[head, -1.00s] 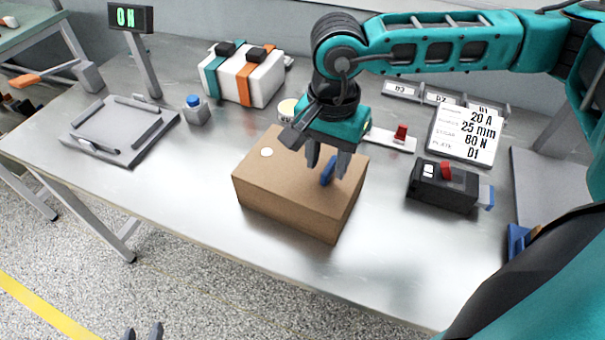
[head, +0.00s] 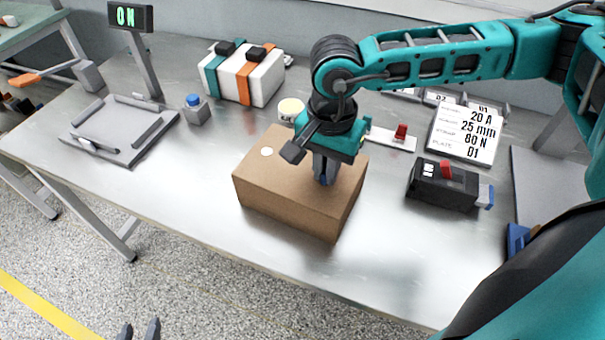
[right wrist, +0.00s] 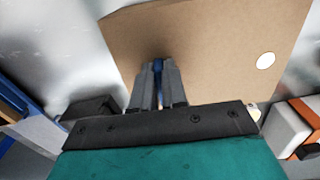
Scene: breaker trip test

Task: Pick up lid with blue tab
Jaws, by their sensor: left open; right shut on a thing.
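The lid (head: 275,174) is the brown top of a cardboard box (head: 280,213) on the metal table, with a white round spot near its left corner. In the right wrist view the lid (right wrist: 215,55) fills the upper middle. My right gripper (head: 323,178) points down at the lid's right part and is shut on the blue tab (head: 323,181). The blue tab (right wrist: 158,66) also shows between the fingers in the right wrist view. The lid sits on the box with no gap that I can see. My left gripper (head: 139,332) is open and empty at the bottom edge, off the table.
A black breaker (head: 442,187) with a red lever lies right of the box. A specification card (head: 466,133) stands behind it. A grey fixture plate (head: 118,130), blue button (head: 194,101) and white strapped case (head: 243,76) are at left. The table front left of the box is clear.

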